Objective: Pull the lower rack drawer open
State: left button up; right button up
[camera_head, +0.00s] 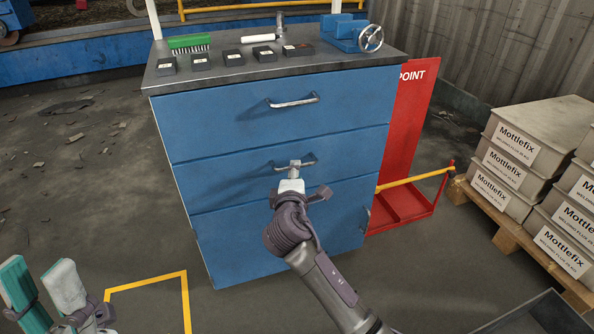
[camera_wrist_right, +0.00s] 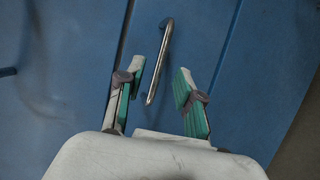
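A blue cabinet (camera_head: 175,115) has three stacked drawers. A metal handle (camera_head: 293,102) sits on the top drawer and another (camera_head: 305,162) on the middle drawer. The lower drawer (camera_head: 235,245) looks shut; my right gripper and arm cover its middle, so no handle shows there. My right gripper (camera_head: 293,184) is in front of the middle handle. In the right wrist view, its green-lined fingers (camera_wrist_right: 160,98) are apart, with a metal handle (camera_wrist_right: 160,60) between and ahead of them; contact cannot be told. My left gripper (camera_head: 42,285) is open and empty at the lower left.
The cabinet top holds several small dark boxes (camera_head: 201,61), a green brush (camera_head: 190,42) and a blue vise (camera_head: 350,33). A red stand (camera_head: 405,130) is right of the cabinet. Boxes on a pallet (camera_head: 510,238) stand farther right. The floor (camera_head: 80,190) left of the cabinet is mostly free.

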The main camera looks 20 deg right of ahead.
jog(key=shift+b+x, duration=0.6)
jog(key=shift+x, duration=1.8)
grip_shut()
